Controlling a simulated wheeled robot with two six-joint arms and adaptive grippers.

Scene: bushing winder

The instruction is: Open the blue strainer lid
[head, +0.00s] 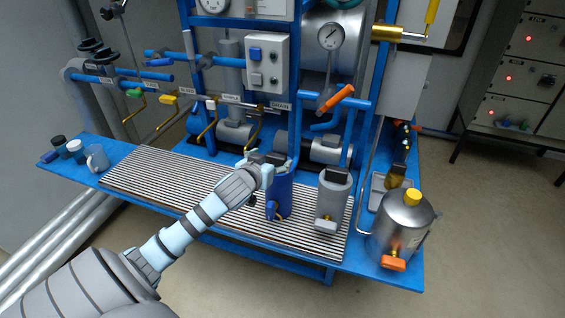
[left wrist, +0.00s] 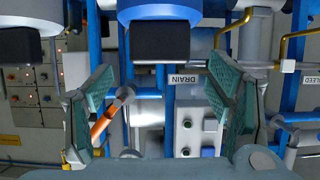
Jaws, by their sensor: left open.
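The blue strainer (head: 284,197) is a blue upright cylinder on the slatted drip tray. Its black lid block (head: 276,158) is partly hidden by my left gripper (head: 262,168), which is at the strainer's top. In the left wrist view, the blue strainer body (left wrist: 160,10) is at the top edge, with its black lid block (left wrist: 167,41) below it in the picture. My left gripper (left wrist: 160,70) is open, its two green-padded fingers apart on either side of the block. I cannot tell whether either finger touches it. My right gripper is not in view.
A grey strainer (head: 334,195) stands close to the right of the blue one. A metal canister (head: 402,225) with a yellow cap is at the tray's right end. The slatted tray (head: 150,170) is clear at left.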

